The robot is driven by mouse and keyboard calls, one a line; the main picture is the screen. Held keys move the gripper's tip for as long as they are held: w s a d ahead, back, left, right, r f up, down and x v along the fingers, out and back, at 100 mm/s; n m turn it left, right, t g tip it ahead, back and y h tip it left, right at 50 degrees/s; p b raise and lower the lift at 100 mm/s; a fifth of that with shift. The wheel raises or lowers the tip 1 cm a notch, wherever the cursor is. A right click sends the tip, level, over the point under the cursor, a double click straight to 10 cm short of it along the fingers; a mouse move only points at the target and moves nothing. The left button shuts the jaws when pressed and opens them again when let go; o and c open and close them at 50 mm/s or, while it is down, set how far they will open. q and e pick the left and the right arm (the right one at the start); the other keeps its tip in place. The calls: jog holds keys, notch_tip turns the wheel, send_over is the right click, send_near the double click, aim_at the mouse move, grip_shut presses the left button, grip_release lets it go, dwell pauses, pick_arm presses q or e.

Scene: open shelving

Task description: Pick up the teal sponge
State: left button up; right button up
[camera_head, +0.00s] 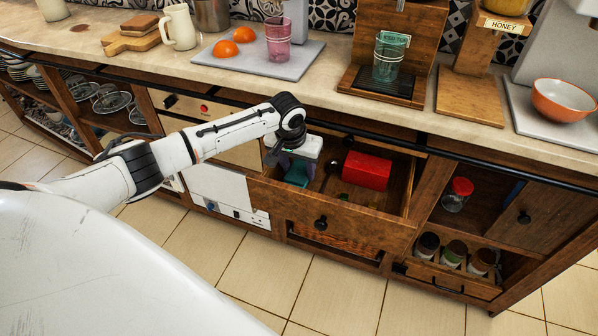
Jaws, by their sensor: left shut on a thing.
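The teal sponge (297,178) is in the left part of an open wooden drawer (330,210) below the counter. My left arm comes in from the left and bends down into the drawer. My left gripper (293,166) is shut on the sponge, and its fingers and housing hide part of it. I cannot tell whether the sponge touches the drawer floor. My right gripper is not in view.
A red box (367,171) lies in the drawer to the right of the sponge, with a dark utensil (329,177) between them. The countertop edge (400,120) runs above the drawer. A jar with a red lid (458,195) stands in the shelf at the right.

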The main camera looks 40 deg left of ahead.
aim_at(298, 171)
pick_arm(q)
jog(key=shift+r+b, duration=0.35)
jog(key=shift+b, duration=0.15)
notch_tip(298, 171, up, 10)
jog(key=p, duration=0.2)
